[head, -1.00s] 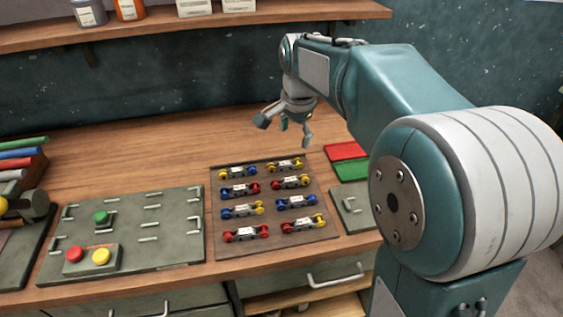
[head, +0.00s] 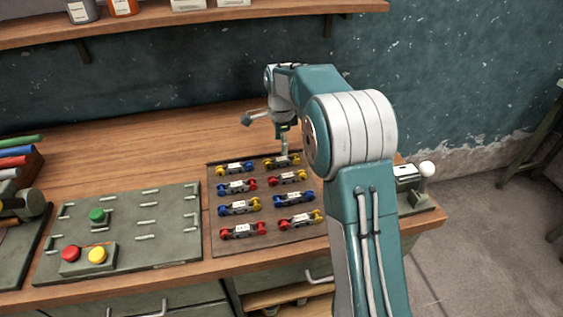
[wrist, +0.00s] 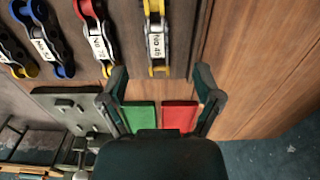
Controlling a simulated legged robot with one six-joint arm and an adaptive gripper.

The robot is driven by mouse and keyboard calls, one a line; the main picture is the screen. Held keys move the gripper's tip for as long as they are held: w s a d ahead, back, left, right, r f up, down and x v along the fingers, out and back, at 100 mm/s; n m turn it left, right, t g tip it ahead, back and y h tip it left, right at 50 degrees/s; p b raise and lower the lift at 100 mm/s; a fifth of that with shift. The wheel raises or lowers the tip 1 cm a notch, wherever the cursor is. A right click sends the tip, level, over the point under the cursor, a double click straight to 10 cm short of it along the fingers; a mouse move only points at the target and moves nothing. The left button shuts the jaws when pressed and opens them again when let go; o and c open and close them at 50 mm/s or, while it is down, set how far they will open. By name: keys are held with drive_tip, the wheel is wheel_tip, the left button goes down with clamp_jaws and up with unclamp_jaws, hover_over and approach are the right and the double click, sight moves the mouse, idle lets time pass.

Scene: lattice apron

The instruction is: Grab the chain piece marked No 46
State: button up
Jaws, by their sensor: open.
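The chain piece marked No 46 (wrist: 156,38) has yellow ends and a white label, and its upper end is cut off in the wrist view. In the head view it is the yellow-ended piece (head: 282,160) at the back right of the dark tray (head: 265,247). My gripper (head: 266,136) is open and empty, above the tray's back edge. In the wrist view its spread fingers (wrist: 160,72) lie below the piece in the picture, one to each side of its line, apart from it.
Several other chain pieces lie in two columns; a red-and-yellow one (wrist: 98,42) is the nearest neighbour. Green (wrist: 140,117) and red (wrist: 180,116) pads lie beside the tray. A grey board with buttons (head: 140,252) stands left. Wood behind the tray is clear.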

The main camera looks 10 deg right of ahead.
sight(280, 158)
drive_tip(key=f, duration=0.6)
drive_tip(key=shift+s+a+f, duration=0.1)
drive_tip(key=shift+s+a, duration=0.05)
drive_tip(key=shift+a, duration=0.05)
clamp_jaws()
